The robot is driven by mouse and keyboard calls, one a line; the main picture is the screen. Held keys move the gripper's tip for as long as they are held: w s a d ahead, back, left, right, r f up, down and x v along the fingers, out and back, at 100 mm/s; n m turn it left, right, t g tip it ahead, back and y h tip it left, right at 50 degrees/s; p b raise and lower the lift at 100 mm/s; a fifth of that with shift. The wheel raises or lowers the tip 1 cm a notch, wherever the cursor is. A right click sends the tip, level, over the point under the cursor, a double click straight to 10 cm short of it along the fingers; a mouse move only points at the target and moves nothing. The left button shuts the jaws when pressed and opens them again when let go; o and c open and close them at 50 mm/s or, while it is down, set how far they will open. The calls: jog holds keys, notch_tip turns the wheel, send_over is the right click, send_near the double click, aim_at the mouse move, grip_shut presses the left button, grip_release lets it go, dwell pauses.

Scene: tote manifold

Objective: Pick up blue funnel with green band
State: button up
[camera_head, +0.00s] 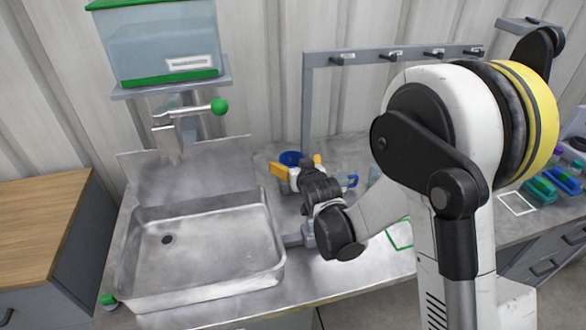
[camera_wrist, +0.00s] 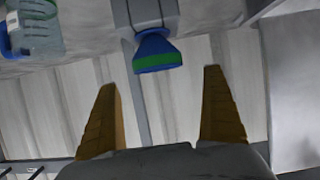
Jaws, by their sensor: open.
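The blue funnel with the green band (camera_wrist: 154,53) is in the upper middle of the wrist view, against a grey block. In the head view, its blue top (camera_head: 291,158) shows just beyond my gripper, and its lower part is hidden. My gripper (camera_head: 299,165) is open, with its yellow fingers spread. In the wrist view, the funnel appears in line with the gap between the fingertips (camera_wrist: 160,78), slightly beyond them. I see no finger touching it.
A steel sink (camera_head: 276,270) lies left of my gripper, with a tap and a water tank (camera_head: 160,50) above it. A clear jug with a blue handle (camera_wrist: 35,28) stands close to the funnel. A hook rail (camera_head: 395,55) runs along the wall behind.

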aim_at(289, 156)
jog(key=b+x, duration=0.1)
jog(key=x, duration=0.2)
jog(key=f+b+x, duration=0.1)
jog(key=x, duration=0.2)
jog(key=shift+s, duration=0.1)
jog(key=shift+r, duration=0.1)
jog(key=c, duration=1.3)
jog(key=shift+r, duration=0.1)
